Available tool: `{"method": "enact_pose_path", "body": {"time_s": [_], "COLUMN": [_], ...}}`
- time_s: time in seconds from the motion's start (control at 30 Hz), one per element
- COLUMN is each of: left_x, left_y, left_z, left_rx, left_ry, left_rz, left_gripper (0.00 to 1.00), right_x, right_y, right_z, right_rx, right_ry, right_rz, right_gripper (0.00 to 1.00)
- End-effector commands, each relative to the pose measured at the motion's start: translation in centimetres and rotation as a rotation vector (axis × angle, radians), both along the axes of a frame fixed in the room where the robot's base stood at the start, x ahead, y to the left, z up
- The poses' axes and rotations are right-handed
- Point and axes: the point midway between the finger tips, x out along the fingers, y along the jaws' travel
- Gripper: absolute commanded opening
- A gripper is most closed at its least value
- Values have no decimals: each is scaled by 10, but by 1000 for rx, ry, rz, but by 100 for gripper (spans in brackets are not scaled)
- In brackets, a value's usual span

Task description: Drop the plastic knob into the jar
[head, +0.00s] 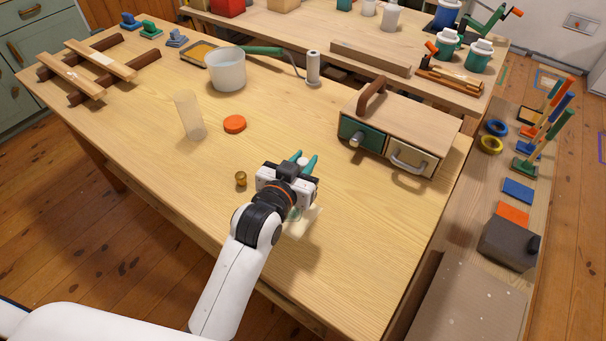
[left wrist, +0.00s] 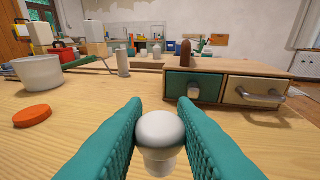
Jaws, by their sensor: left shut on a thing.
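My left gripper (head: 306,162) is over the front right part of the wooden table, its teal fingers pointing away. It is shut on a white round-topped plastic knob (left wrist: 160,132), which sits between the fingers in the left wrist view; its white top (head: 303,161) also shows in the head view. A clear, frosted, upright jar (head: 189,116) stands on the table to the left of the gripper, apart from it. The jar looks open-topped, and I cannot make out anything inside. My right gripper is not in view.
An orange lid (head: 234,124) lies by the jar, and a small brass knob (head: 241,179) stands left of the gripper. A whitish pot (head: 226,70) is behind. A drawer box (head: 402,126) stands at the right. Table between gripper and jar is mostly clear.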

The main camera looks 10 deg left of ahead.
Motion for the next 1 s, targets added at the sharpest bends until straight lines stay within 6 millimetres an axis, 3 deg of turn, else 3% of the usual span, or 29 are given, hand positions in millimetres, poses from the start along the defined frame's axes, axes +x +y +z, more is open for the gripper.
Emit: {"method": "enact_pose_path", "body": {"time_s": [0.2,0.57,0.67,0.93,1.0], "left_x": [0,-3,-16,-90,-108], "left_y": [0,1,8,50,61], "left_z": [20,20,14,3,3], "left_rx": [0,-2,-9,-22,-17], "left_ry": [0,1,5,9,8], "left_rz": [0,4,19,120,145], "left_gripper": [3,3,3,3,3], "right_x": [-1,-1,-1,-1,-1], "right_y": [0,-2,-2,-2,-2], "right_z": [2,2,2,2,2], "right_rx": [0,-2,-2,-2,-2], "right_ry": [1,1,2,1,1], "right_rz": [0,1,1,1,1], "right_gripper": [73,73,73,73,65]}}
